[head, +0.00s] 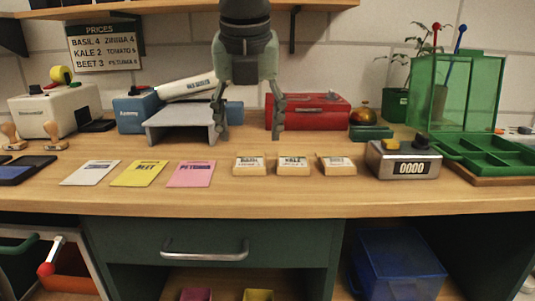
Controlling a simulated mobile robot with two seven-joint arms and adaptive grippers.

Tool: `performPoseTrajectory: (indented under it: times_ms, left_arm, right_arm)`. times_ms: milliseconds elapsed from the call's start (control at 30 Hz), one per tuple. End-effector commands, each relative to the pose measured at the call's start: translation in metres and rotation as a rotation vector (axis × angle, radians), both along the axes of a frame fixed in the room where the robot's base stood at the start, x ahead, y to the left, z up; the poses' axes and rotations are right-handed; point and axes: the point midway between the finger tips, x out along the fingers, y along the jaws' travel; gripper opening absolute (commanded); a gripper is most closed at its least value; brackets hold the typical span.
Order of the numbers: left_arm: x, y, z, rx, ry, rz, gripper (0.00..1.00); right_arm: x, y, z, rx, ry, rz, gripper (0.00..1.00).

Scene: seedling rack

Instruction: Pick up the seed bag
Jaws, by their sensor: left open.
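My left gripper (248,134) hangs down from the top centre in the head view. Its two fingers are spread and nothing shows between them. It is over the back part of the bench, right of a small grey stand (181,115). A pale rolled bag with dark lettering (186,87) lies tilted behind and above the stand, left of the gripper. Three flat packets lie at the front left: a white one (91,173), a yellow one marked BEET (139,174) and a pink one (191,174). Which of these is the seed bag I cannot tell for sure. My right gripper is not in view.
Three wooden label blocks (293,165) lie in front of the gripper. A red box (318,112), a scale reading 0000 (404,160) and a green seedling tray (491,157) are to the right. A blue box (136,109) stands left of the stand.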

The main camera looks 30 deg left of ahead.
Motion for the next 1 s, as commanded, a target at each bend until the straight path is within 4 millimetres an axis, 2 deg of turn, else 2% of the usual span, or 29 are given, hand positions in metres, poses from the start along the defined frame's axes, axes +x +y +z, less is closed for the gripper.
performPoseTrajectory:
  times_ms: [200,333,433,567,867,1000]
  left_arm:
    - [0.006,0.005,-0.021,-0.001,0.005,0.000,0.64]
    - [0.012,0.010,-0.034,-0.003,0.006,0.000,0.64]
    - [0.017,0.014,-0.048,-0.002,0.007,0.000,0.64]
    - [0.022,0.018,-0.065,-0.001,0.005,0.000,0.64]
    - [0.025,0.019,-0.070,-0.001,0.002,0.000,0.64]
    - [0.025,0.019,-0.070,-0.001,0.002,0.000,0.48]
  right_arm:
    - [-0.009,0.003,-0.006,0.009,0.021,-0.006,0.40]
    - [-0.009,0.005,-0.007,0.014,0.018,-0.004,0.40]
    - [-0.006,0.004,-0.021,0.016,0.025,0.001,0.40]
    - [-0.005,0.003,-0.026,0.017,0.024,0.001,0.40]
    - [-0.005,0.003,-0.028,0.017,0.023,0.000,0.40]
    - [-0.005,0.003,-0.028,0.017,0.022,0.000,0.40]
